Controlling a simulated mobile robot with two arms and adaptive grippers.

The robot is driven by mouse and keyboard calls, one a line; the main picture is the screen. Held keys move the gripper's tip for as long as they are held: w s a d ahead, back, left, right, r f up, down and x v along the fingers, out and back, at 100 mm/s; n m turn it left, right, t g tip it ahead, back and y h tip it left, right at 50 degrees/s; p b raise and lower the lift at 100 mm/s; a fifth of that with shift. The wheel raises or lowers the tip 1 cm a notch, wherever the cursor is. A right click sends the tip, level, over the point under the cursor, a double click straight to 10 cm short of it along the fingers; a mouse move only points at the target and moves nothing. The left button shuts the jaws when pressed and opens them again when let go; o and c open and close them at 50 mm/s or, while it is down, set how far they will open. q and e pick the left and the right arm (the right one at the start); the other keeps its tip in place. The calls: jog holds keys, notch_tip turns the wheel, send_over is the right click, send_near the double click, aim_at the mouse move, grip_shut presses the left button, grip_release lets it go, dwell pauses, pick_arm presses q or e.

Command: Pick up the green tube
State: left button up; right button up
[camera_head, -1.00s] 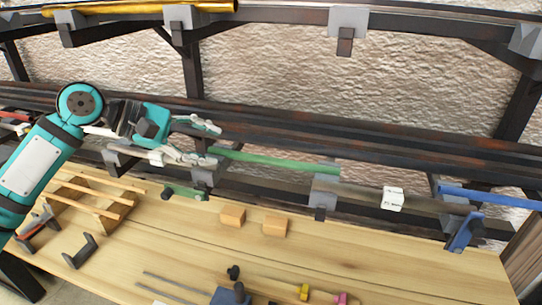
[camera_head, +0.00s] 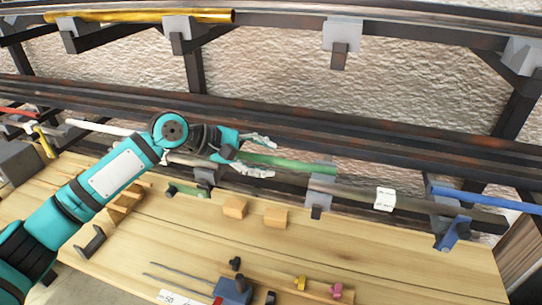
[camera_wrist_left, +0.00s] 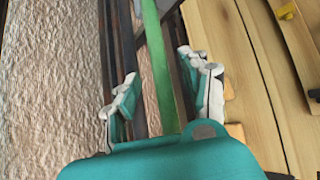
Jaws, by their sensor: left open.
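The green tube (camera_head: 290,163) lies along the lower rack, held up by grey brackets. My left gripper (camera_head: 266,156) is open, with its fingers above and below the tube's left part in the head view. In the left wrist view the green tube (camera_wrist_left: 158,70) runs between the two spread fingers of the left gripper (camera_wrist_left: 158,88) and on toward the palm. The fingers look apart from the tube. The tube's left end is hidden behind the gripper. My right gripper does not show.
A blue tube (camera_head: 485,198) lies on the rack to the right, and a white tube (camera_head: 98,127) to the left. A yellow tube (camera_head: 140,17) rests on the upper rack. The wooden bench (camera_head: 350,255) below holds two small wooden blocks (camera_head: 275,217) and tools.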

pick_arm(q)
jog(key=shift+a, duration=0.15)
jog(key=shift+c, duration=0.4)
grip_shut()
